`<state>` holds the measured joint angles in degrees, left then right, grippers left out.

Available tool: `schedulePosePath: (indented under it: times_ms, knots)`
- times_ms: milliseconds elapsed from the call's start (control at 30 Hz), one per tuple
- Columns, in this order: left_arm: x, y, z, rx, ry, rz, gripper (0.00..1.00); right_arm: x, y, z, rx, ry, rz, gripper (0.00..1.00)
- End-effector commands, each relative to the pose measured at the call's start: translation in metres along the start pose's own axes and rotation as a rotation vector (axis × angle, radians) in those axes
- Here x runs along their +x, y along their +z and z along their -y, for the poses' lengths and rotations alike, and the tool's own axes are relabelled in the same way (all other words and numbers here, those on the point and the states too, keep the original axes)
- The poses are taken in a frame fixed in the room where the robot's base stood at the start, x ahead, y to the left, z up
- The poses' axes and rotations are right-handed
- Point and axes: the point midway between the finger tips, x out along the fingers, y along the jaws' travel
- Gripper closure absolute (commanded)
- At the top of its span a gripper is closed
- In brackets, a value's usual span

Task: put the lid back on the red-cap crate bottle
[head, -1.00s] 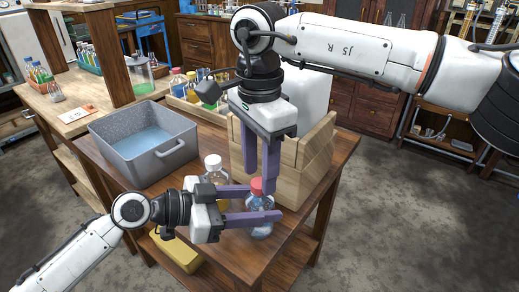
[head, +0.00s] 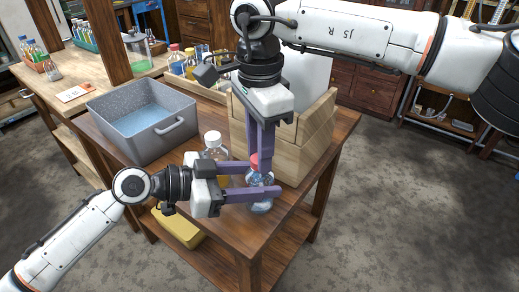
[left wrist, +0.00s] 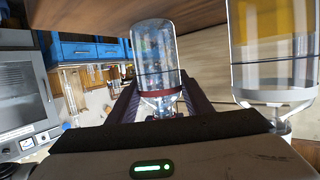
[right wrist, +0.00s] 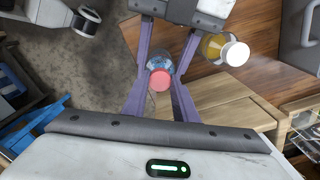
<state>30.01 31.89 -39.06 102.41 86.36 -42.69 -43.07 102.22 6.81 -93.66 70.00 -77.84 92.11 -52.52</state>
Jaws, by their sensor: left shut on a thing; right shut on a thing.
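The red-cap bottle (head: 262,204), clear with pale blue contents, stands upright at the table's front, before the wooden crate. My left gripper (head: 268,180) is shut on it from the left side; the left wrist view shows the bottle (left wrist: 157,55) between the fingers. The red lid (head: 254,161) is at the top of the bottle. My right gripper (head: 262,157) points down from above and is shut on the lid, which also shows between its fingers in the right wrist view (right wrist: 161,77). The fingers hide the neck, so I cannot tell whether the lid is seated.
A white-capped bottle with yellow contents (head: 213,142) stands close behind my left gripper. The wooden crate (head: 297,150) is just behind the red-cap bottle. A grey basin (head: 165,147) stands at the table's left. A yellow object (head: 180,228) lies on the lower shelf.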

Motion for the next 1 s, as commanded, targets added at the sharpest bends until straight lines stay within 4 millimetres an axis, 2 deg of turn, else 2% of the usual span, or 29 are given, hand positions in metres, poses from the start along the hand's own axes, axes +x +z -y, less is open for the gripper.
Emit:
schedulePosePath:
  times_ms: [500, 600, 733, 767, 800, 867, 1000]
  knots:
    - [-0.0001, 0.0000, 0.0001, 0.000, 0.000, 0.000, 1.00, 0.0006, -0.0001, 0.0000, 1.079, -0.001, 0.000, 1.00]
    - [-0.0001, 0.0001, 0.0001, 0.000, 0.000, 0.000, 1.00, 0.0006, -0.0002, 0.0001, 1.187, -0.001, 0.000, 1.00]
    - [-0.0001, 0.0001, 0.0001, 0.000, 0.000, 0.000, 1.00, 0.0006, -0.0002, 0.0001, 1.180, -0.001, 0.000, 1.00]
    - [-0.0001, 0.0001, 0.0001, 0.000, 0.000, 0.000, 1.00, 0.0006, -0.0002, 0.0001, 1.180, -0.001, 0.000, 0.69]
    - [-0.0001, 0.0001, 0.0001, 0.000, 0.000, 0.000, 1.00, 0.0006, -0.0002, 0.0001, 1.180, -0.001, 0.000, 0.62]
    - [-0.0001, 0.0001, 0.0001, 0.000, 0.000, 0.000, 1.00, 0.0006, -0.0002, 0.0001, 1.179, -0.001, 0.000, 0.52]
    - [-0.0001, 0.0001, 0.0001, 0.000, 0.000, 0.000, 1.00, 0.0006, -0.0002, 0.0000, 1.179, 0.000, 0.000, 0.52]
